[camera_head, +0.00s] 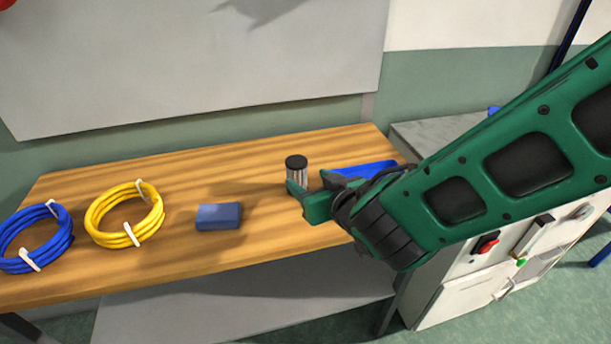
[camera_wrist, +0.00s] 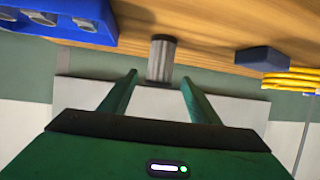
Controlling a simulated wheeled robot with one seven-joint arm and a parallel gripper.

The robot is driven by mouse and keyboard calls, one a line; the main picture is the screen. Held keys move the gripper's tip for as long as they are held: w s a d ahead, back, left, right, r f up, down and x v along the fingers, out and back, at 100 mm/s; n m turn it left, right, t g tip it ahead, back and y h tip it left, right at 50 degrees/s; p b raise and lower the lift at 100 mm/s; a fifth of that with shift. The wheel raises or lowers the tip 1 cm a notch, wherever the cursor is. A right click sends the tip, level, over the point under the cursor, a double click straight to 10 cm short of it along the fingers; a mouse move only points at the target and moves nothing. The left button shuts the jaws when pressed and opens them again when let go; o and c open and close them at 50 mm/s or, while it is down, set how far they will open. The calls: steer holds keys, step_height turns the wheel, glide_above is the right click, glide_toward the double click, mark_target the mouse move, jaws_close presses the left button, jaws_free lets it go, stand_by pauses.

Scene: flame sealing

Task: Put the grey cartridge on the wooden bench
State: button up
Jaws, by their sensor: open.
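The grey cartridge (camera_head: 297,171), a small ribbed cylinder with a black top, stands upright on the wooden bench (camera_head: 265,165). Its lower part is hidden behind a green finger in the head view. My gripper (camera_head: 311,186) reaches in from the right at the cartridge. In the wrist view, which is upside down, the cartridge (camera_wrist: 161,59) shows in line with the gap between the two spread fingers of my gripper (camera_wrist: 159,77). The fingers are open, with a finger to each side and no visible grip. I cannot tell whether either finger touches it.
A blue tray (camera_head: 368,168) lies just right of the cartridge, partly behind my gripper. A blue block (camera_head: 218,216), a yellow cable coil (camera_head: 98,214) and a blue cable coil (camera_head: 66,240) lie to the left. Bare bench lies between the block and the cartridge.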

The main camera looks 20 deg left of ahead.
steer(key=shift+v, duration=1.85)
steer(key=w+d+m+h, duration=0.2)
steer(key=w+d+h, duration=0.15)
steer(key=d, duration=0.65)
steer(key=w+d+m+h, duration=0.25)
steer(key=w+d, duration=0.25)
steer(key=d, duration=0.4)
steer(key=s+d+f+m+g+h, duration=0.1)
steer(key=s+d+m+g+h, duration=0.1)
steer(key=d, duration=0.8)
steer(key=s+d+m+g+h, duration=0.1)
steer(key=s+d+m+h, duration=0.15)
steer(key=d, duration=0.65)
steer(key=s+d+m+g, duration=0.25)
steer(key=s+d, duration=0.35)
steer(key=d, duration=0.3)
steer(key=s+d+m+g+y, duration=0.1)
steer(key=s+d+g, duration=0.1)
steer(key=s, duration=0.6)
steer(key=s+d+r+m+g+y, duration=0.1)
steer(key=s+d, duration=0.3)
steer(key=s, duration=0.5)
steer(key=shift+s+r+m+g, duration=0.3)
steer(key=shift+m+g, duration=0.25)
steer(key=shift+g, duration=0.3)
